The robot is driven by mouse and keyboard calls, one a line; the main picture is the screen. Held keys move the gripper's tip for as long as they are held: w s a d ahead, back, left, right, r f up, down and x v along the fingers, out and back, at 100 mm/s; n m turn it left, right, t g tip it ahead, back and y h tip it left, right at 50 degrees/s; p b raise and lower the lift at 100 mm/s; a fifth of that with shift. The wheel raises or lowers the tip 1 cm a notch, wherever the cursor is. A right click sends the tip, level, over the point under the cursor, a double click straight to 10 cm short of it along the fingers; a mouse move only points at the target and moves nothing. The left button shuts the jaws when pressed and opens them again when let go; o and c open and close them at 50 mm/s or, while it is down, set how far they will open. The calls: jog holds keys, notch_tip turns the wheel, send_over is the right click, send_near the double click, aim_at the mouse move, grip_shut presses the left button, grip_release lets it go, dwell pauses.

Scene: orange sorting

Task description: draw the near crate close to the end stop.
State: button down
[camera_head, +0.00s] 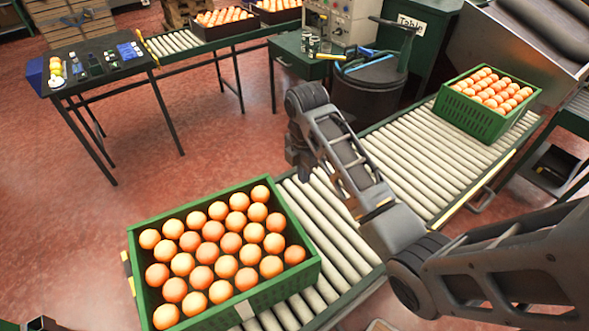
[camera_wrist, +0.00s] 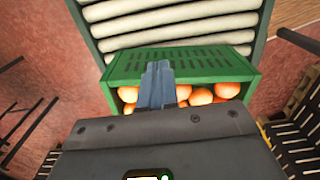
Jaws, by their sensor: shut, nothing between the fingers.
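The near crate (camera_head: 222,308) is green and filled with oranges. It sits on the roller conveyor at the lower left in the head view. Its slotted green wall (camera_wrist: 205,58) and some oranges show in the wrist view. My gripper (camera_head: 303,172) is by the crate's far side, above the rollers in the head view. In the wrist view its blue-grey fingers (camera_wrist: 157,80) are together and empty, overlapping the slotted wall. I cannot tell whether they touch it. I cannot make out the end stop for certain.
A second green crate of oranges (camera_head: 470,115) stands farther up the same conveyor (camera_head: 420,165). Bare rollers lie between the two crates. A dark bin (camera_head: 375,95) stands beside the conveyor, and a small table (camera_head: 95,70) is at the upper left. Red floor is open on the left.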

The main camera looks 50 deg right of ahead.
notch_tip(320, 180, down, 11)
jog(key=b, duration=0.3)
jog(key=shift+w+a+p, duration=0.25)
jog(key=shift+a+p, duration=0.2)
jog(key=shift+a, duration=0.55)
jog(key=shift+w+a+p, duration=0.25)
jog(key=shift+a+p, duration=0.15)
jog(key=shift+a, duration=0.65)
jog(key=shift+w+a+p, duration=0.25)
jog(key=shift+a+p, duration=0.2)
jog(key=shift+a, duration=0.55)
notch_tip(320, 180, up, 12)
send_over(284, 205)
jog(key=d, duration=0.3)
jog(key=shift+s+a+r, duration=0.1)
jog(key=shift+s, duration=0.3)
